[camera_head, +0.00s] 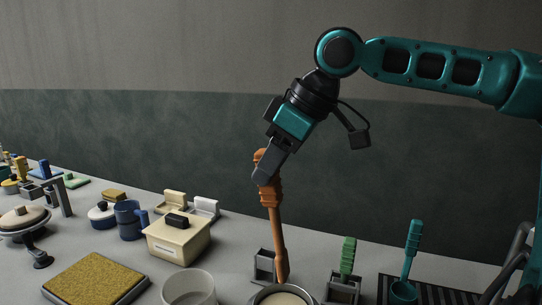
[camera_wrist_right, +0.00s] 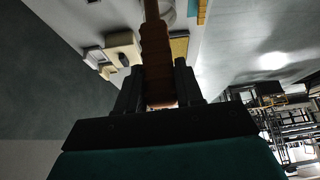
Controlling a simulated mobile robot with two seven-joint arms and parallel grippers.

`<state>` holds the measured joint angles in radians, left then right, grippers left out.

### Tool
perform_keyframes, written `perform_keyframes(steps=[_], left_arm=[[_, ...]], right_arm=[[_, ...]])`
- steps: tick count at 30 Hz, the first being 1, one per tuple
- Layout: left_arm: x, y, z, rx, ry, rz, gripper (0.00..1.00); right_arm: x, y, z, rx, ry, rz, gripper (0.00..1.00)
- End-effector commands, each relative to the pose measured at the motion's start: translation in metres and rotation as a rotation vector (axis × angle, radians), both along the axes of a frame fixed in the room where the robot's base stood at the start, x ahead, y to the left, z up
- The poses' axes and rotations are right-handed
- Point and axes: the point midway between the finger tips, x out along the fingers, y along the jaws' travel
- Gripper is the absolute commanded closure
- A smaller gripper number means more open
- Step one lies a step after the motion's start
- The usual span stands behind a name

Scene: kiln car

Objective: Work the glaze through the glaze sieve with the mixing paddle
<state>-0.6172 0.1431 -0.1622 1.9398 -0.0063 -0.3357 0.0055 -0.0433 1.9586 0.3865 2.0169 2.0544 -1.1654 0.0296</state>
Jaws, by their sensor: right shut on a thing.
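The mixing paddle (camera_head: 277,230) is orange-brown and stands nearly upright. My right gripper (camera_head: 262,176) is shut on its handle near the top; the handle also shows between the two fingers in the right wrist view (camera_wrist_right: 157,60). The paddle's lower end comes down at the back rim of a round vessel (camera_head: 284,298) with pale cream contents, cut off by the bottom edge. This may be the glaze sieve. Whether the paddle's tip is inside or behind it I cannot tell. My left gripper is not in view.
A grey holder (camera_head: 264,266) stands directly beside the paddle. A green-handled tool (camera_head: 348,258) in a holder and a teal ladle (camera_head: 411,252) on a ribbed black mat stand to the right. A white bowl (camera_head: 189,287), cream box (camera_head: 178,238) and yellow-topped tray (camera_head: 97,279) are left.

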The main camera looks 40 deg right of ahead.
Motion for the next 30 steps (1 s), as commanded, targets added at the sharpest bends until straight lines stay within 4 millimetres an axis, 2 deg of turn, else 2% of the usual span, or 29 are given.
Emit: perform_keyframes(steps=[14,30], left_arm=[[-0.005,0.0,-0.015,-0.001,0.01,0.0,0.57],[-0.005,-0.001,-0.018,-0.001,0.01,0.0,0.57]], right_arm=[[0.0,0.001,-0.04,0.0,-0.002,0.002,1.0],[0.0,0.001,-0.082,0.001,-0.002,0.001,1.0]])
